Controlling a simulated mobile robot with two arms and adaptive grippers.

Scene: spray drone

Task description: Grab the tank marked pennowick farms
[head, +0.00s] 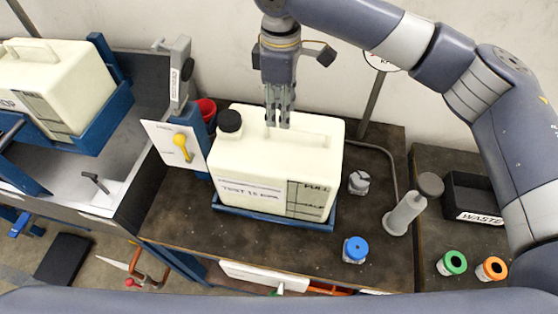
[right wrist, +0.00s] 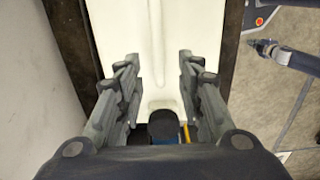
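A cream tank (head: 262,169) with a black cap stands in a blue tray (head: 273,216) on the dark bench in the head view. My right gripper (head: 277,120) points down over the top handle of this tank. In the right wrist view its fingers (right wrist: 160,78) are apart, with the cream tank top (right wrist: 158,30) between and beyond them. A second cream tank (head: 60,75) sits in a blue cradle at the left; its marking is only partly visible. My left gripper is not in view.
A white card with a yellow knob (head: 181,148) stands left of the middle tank. A blue-capped jar (head: 355,250), a grey cylinder (head: 405,214) and a black waste bin (head: 474,197) are to the right. The wall is close behind.

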